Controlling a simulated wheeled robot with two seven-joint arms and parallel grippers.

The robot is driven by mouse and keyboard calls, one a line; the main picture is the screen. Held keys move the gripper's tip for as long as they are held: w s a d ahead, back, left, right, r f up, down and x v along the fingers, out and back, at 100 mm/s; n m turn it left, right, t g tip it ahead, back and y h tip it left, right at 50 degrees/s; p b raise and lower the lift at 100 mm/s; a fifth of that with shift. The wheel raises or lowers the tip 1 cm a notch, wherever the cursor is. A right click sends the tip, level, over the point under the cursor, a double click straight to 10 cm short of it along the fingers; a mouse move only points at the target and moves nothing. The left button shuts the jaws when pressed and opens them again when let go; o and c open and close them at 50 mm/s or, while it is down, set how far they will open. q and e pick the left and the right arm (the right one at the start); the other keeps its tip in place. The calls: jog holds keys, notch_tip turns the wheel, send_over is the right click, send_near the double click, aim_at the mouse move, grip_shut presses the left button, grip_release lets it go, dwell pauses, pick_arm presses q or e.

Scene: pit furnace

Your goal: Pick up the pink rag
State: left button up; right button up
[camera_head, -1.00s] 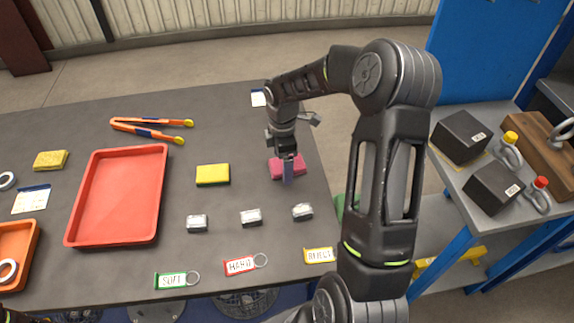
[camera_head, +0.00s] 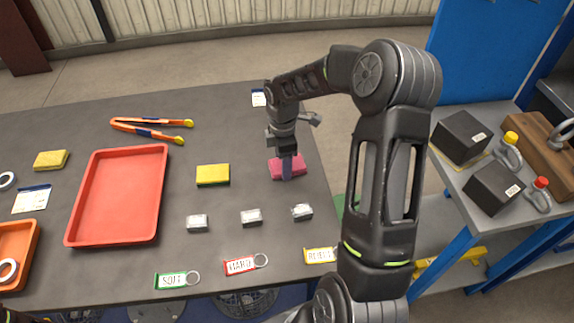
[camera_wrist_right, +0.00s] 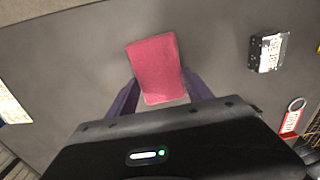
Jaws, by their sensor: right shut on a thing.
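The pink rag (camera_head: 277,168) lies on the grey table near its right side in the head view. It also shows as a flat pink rectangle (camera_wrist_right: 156,66) in the right wrist view. My right gripper (camera_head: 287,172) comes down over the rag from above. In the wrist view its two purple fingers (camera_wrist_right: 160,90) are on either side of the near end of the rag, shut on it. The finger contact is partly hidden. My left gripper does not show.
A yellow sponge (camera_head: 213,175) lies left of the rag. Several silver blocks (camera_head: 251,217) sit in front, with key tags (camera_head: 240,265) near the table edge. A red tray (camera_head: 118,239) and orange tongs (camera_head: 150,130) are further left. Bare table surrounds the rag.

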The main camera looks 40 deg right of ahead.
notch_tip(320, 180, up, 10)
jog(key=b, duration=0.1)
jog(key=shift+b, duration=0.35)
dwell(0.5)
jog(key=o, duration=0.8)
jog(key=c, duration=0.6)
jog(key=shift+r, duration=0.1)
